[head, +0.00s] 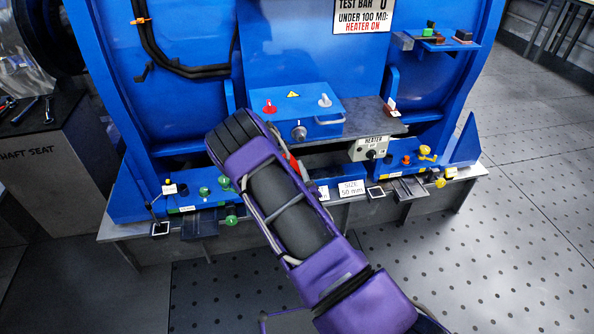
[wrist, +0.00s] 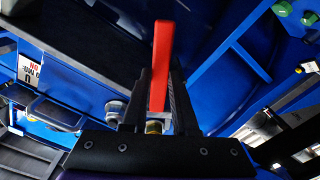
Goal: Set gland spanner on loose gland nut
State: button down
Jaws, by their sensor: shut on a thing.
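My gripper (wrist: 160,95) is shut on a red flat bar, which I take to be the gland spanner (wrist: 162,58). The bar stands up between the two dark fingers and reaches past their tips. In the head view a small part of the red spanner (head: 291,164) shows beside my purple arm, in front of the blue motor frame; the arm hides my fingers there. Small metal and brass-coloured fittings (wrist: 154,127) show low between the fingers in the wrist view. I cannot tell whether one is the loose gland nut, or whether the spanner touches it.
A blue box (head: 309,115) with a red knob and grey handle stands on a dark shelf above my arm. A heater box (head: 368,149) is to its right. The lower blue ledge carries green and yellow knobs and label cards. The perforated floor (head: 520,245) at right is clear.

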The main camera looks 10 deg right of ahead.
jog(key=shift+a+r+p, duration=0.3)
jog(key=shift+a+r, duration=0.05)
jog(key=shift+r, duration=0.3)
jog(key=shift+a+r+p, duration=0.3)
jog(key=shift+a+r, duration=0.05)
jog(key=shift+r, duration=0.25)
dwell(0.8)
